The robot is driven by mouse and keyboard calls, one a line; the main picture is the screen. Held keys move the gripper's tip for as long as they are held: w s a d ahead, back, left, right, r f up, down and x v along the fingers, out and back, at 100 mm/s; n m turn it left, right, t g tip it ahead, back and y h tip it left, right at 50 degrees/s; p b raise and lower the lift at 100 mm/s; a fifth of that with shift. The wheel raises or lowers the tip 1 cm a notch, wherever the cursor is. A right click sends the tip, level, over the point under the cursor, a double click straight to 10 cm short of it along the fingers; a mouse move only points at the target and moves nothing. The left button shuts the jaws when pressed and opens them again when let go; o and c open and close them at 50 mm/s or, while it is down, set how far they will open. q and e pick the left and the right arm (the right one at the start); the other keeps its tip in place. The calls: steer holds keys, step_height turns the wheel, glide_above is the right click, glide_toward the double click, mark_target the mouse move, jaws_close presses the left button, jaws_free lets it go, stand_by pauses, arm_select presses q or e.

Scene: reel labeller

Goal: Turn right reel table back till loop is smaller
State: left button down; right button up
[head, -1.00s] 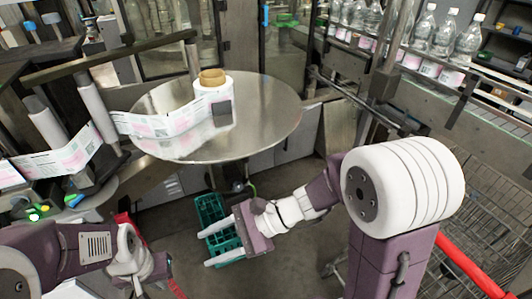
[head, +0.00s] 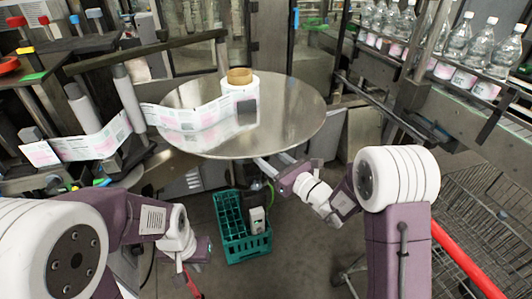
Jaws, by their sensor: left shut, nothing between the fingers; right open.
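The round metal reel table (head: 290,112) stands in the middle of the head view. A label reel (head: 240,98) with a tan core sits upright on it. The printed label web (head: 190,118) runs left from the reel in a slack curve past grey rollers (head: 128,97) to the far left. My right gripper (head: 268,166) is open and empty, just below the table's front edge; I cannot tell whether it touches the rim. My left gripper (head: 188,278) is shut and empty, low at the left, well away from the table.
A green crate (head: 232,240) stands on the floor below the table. Bottles (head: 455,52) line a conveyor at the upper right. A wire cart (head: 480,215) with a red handle (head: 465,262) is at the right. Labeller controls lie at the left.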

steer(key=shift+x, duration=0.9)
steer(key=shift+s, duration=0.1)
steer(key=shift+c, duration=0.4)
jaws_close()
